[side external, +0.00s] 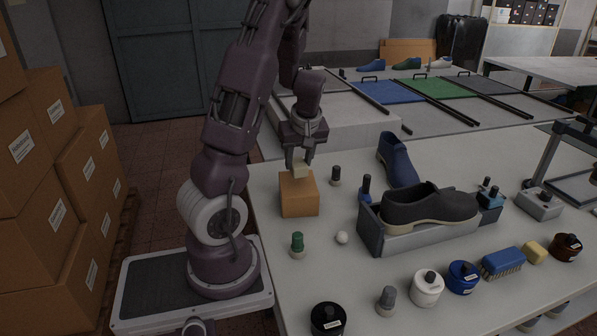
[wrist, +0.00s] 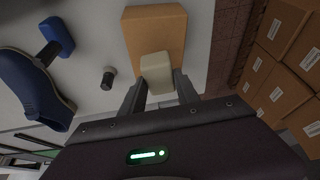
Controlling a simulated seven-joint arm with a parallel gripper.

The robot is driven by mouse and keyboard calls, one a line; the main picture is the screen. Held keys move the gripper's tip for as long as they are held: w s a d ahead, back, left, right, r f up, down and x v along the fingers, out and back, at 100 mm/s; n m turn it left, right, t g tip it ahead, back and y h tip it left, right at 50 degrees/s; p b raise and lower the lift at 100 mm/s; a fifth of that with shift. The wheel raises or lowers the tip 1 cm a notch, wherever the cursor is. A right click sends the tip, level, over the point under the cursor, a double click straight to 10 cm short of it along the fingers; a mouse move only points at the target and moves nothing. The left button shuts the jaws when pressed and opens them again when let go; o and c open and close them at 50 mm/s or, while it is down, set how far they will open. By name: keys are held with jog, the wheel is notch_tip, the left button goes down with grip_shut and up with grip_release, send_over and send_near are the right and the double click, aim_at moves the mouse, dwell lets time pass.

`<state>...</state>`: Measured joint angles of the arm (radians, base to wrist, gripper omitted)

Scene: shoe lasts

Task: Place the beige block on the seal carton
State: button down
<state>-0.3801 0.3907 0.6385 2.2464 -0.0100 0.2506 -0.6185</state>
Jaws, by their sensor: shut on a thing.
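The beige block (side external: 300,172) is a small pale piece between the fingers of my gripper (side external: 300,165). My gripper points down and is shut on it. In the wrist view the block (wrist: 157,72) sits between the two dark fingertips of my gripper (wrist: 158,88). The seal carton, a plain orange-brown box (side external: 299,198), stands near the table's left edge, directly below the block. In the wrist view the carton (wrist: 153,28) lies behind the block, which overlaps its near part. I cannot tell whether the block touches the carton's top.
A dark-capped peg (side external: 335,176) stands just right of the carton. A green-topped peg (side external: 297,245) and a white ball (side external: 342,238) are in front. A grey tray with a dark shoe (side external: 430,207) and a blue shoe (side external: 397,160) stand farther right.

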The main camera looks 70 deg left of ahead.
aim_at(300, 164)
jog(key=shift+f, duration=1.5)
jog(key=shift+f, duration=0.15)
jog(key=c, duration=0.9)
grip_release()
